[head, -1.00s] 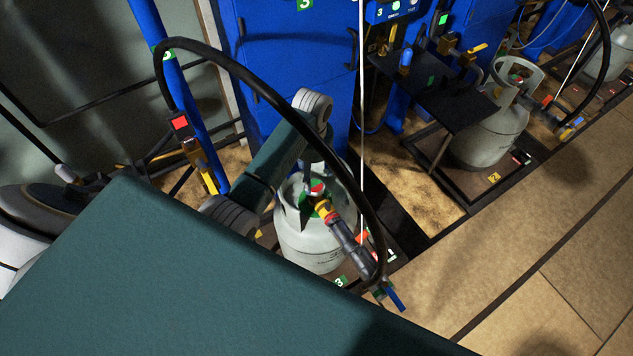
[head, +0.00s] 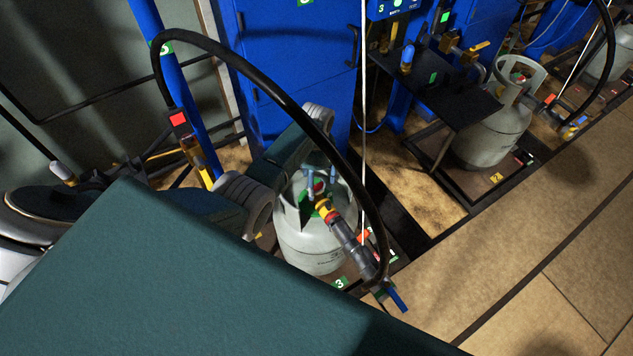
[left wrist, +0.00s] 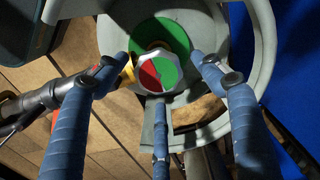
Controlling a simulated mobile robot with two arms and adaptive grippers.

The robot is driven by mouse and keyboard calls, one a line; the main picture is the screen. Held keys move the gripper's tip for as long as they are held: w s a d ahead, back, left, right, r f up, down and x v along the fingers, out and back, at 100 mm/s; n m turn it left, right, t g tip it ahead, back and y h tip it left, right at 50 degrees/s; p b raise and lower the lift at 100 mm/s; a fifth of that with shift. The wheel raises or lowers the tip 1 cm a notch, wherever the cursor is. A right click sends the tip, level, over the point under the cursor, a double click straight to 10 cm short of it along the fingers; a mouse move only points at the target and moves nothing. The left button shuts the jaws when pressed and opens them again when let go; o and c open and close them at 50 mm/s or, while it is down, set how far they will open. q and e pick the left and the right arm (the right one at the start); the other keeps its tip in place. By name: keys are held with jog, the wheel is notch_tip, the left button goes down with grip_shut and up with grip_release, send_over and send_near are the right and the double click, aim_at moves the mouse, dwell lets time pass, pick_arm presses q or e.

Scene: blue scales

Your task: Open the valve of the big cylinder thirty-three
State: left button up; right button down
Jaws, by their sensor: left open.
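The big grey cylinder (head: 312,250) stands upright on a low dark platform, with a green tag 3 (head: 340,283) in front of it. Its valve knob (head: 319,187) sits inside the collar. In the left wrist view the knob (left wrist: 158,74) is a silver ring with a half red, half green top, over a green disc (left wrist: 163,35). My left gripper (head: 321,184) is open above the collar. Its blue fingers stand around the knob in the left wrist view (left wrist: 158,78), with gaps at the sides. Whether the lower finger touches it, I cannot tell.
A black hose (head: 270,90) arcs over my arm to the connector (head: 350,240) on the cylinder's valve. A blue cabinet (head: 290,60) stands behind. Another grey cylinder (head: 490,138) and a black shelf (head: 440,90) are at the right. The floor at lower right is clear.

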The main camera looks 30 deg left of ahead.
pick_arm(q)
jog(key=shift+f, duration=0.15)
jog(key=shift+c, duration=0.5)
jog(key=c, duration=1)
jog(key=shift+w, duration=0.1)
